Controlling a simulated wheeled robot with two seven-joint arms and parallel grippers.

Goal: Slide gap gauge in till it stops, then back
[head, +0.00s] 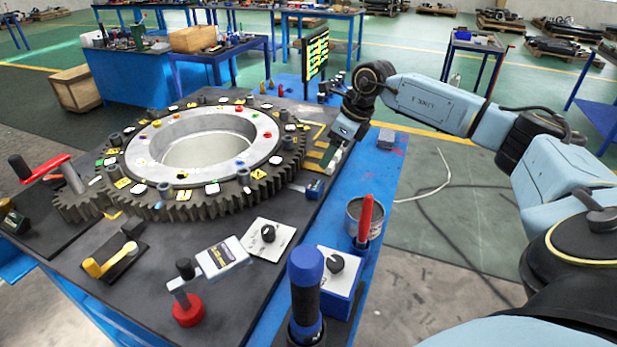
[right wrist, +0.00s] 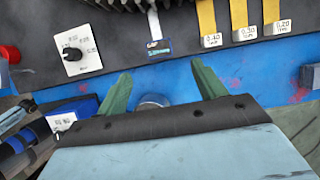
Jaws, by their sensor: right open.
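Three yellow gap gauges with white tags marked 0.40, 0.30 and 0.20 lie side by side at the top right of the right wrist view; the 0.40 one (right wrist: 208,20) is nearest the middle. In the head view their yellow strips (head: 317,152) lie right of the big gear (head: 172,205), partly behind my gripper. A small blue block (head: 315,188) with a pale strip stands at the gear's edge; it also shows in the wrist view (right wrist: 159,47). My right gripper (head: 335,157) is over the bench's right side. Its green fingers (right wrist: 161,84) are apart and empty.
A white plate with a black knob (head: 267,238) lies in front of the gear. A blue box with a knob (head: 340,290), a can (head: 358,222), a red-handled tool (head: 365,215) and a blue-handled tool (head: 305,280) stand near the front edge. The blue bench strip (head: 350,180) is mostly clear.

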